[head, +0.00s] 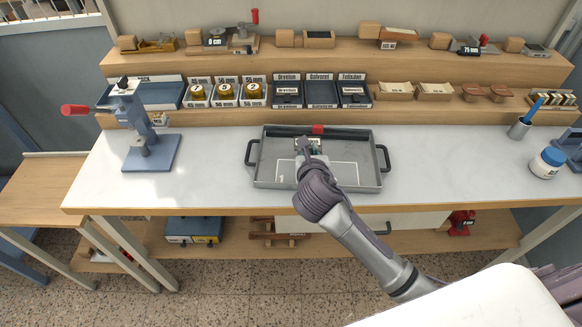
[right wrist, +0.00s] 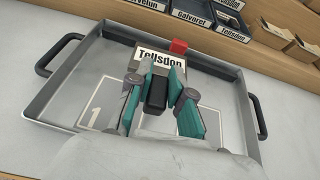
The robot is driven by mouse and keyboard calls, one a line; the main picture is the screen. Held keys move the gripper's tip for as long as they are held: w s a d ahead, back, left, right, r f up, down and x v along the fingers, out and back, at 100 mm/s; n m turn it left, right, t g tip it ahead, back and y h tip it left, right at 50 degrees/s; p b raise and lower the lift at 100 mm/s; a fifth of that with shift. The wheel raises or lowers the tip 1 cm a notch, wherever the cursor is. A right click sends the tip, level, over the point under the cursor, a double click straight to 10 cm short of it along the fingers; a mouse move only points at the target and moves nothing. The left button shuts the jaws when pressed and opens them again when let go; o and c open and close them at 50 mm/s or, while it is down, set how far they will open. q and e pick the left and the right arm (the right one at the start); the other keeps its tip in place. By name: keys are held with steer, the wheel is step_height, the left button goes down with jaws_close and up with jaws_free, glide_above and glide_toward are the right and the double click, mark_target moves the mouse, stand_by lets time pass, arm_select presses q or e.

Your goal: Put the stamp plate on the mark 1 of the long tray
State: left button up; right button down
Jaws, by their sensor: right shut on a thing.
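The long grey tray (head: 262,183) stands on the white bench top, with a black handle at each end. It also shows in the right wrist view (right wrist: 75,85). Mark 1 (right wrist: 98,112) is a pale outlined rectangle in the tray's left part and looks bare. My right gripper (head: 303,146) reaches over the middle of the tray, to the right of mark 1. Its teal fingers (right wrist: 165,100) are shut on what looks like the stamp plate (right wrist: 158,58), which bears a white "Tellsdon" label. The fingers hide much of it, and whether it touches the tray floor is unclear. My left gripper is out of view.
A blue hand press (head: 150,145) stands left of the tray. A blue-lidded jar (head: 546,163) and a cup (head: 520,129) are at the right. Shelves (head: 230,60) with labelled boxes run behind. The bench is clear on both sides of the tray.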

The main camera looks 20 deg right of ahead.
mark_target(292, 173)
steer(key=a, duration=0.1)
steer(key=w+a+f, duration=0.1)
steer(key=a+f, duration=0.1)
steer(key=shift+w+a+f, duration=0.1)
steer(key=shift+w+a, duration=0.2)
steer(key=shift+w, duration=0.1)
steer(key=shift+a+f, duration=0.1)
steer(key=shift+f, duration=0.1)
step_height(292, 173, down, 3)
steer(key=shift+f, duration=0.4)
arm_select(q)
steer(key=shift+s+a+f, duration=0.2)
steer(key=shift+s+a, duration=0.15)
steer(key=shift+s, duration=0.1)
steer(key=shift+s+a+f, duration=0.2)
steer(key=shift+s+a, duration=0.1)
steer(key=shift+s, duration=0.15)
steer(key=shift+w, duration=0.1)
arm_select(e)
steer(key=shift+f, duration=0.15)
steer(key=c, duration=1.1)
jaws_free()
steer(key=shift+o, duration=0.2)
